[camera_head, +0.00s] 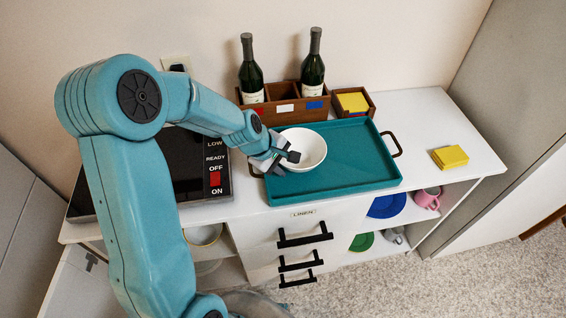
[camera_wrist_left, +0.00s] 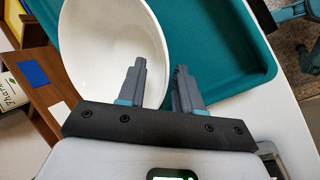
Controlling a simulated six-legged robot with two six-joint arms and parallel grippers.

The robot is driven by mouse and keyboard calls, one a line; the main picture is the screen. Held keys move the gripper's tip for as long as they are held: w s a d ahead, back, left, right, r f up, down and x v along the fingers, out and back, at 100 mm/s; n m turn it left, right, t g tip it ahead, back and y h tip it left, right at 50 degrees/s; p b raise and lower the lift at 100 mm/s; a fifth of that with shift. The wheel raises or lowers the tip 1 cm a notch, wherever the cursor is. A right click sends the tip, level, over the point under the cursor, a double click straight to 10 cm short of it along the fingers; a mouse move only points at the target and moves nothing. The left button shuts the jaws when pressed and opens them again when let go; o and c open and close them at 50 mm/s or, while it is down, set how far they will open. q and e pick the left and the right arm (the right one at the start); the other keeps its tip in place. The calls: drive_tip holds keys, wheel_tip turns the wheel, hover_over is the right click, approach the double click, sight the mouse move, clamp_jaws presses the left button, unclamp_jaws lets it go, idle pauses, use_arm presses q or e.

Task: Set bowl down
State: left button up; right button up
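The white bowl (camera_head: 308,150) sits upright at the left end of the teal tray (camera_head: 362,178). I cannot tell for certain whether its base touches the tray. My left gripper (camera_head: 289,158) is at the bowl's left edge. In the left wrist view the bowl (camera_wrist_left: 100,45) shows large, with the tray (camera_wrist_left: 215,50) beyond its rim. The fingers of my left gripper (camera_wrist_left: 160,82) stand apart, one inside the bowl and one outside, with the rim between them and a gap visible. My right gripper is not in view.
A wooden caddy (camera_head: 285,112) with two bottles stands behind the tray, beside a small box of yellow items (camera_head: 353,102). A black cooktop panel (camera_head: 180,160) lies left. A yellow block (camera_head: 450,157) lies right on the otherwise clear counter. Drawers and shelves with dishes are below.

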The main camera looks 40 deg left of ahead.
use_arm(q)
drive_tip(key=shift+s+a+r, duration=0.1)
drive_tip(key=shift+s+r, duration=0.05)
drive_tip(key=shift+r, duration=0.4)
drive_tip(key=p+v, duration=0.1)
drive_tip(key=v, duration=1)
drive_tip(key=shift+s, duration=0.2)
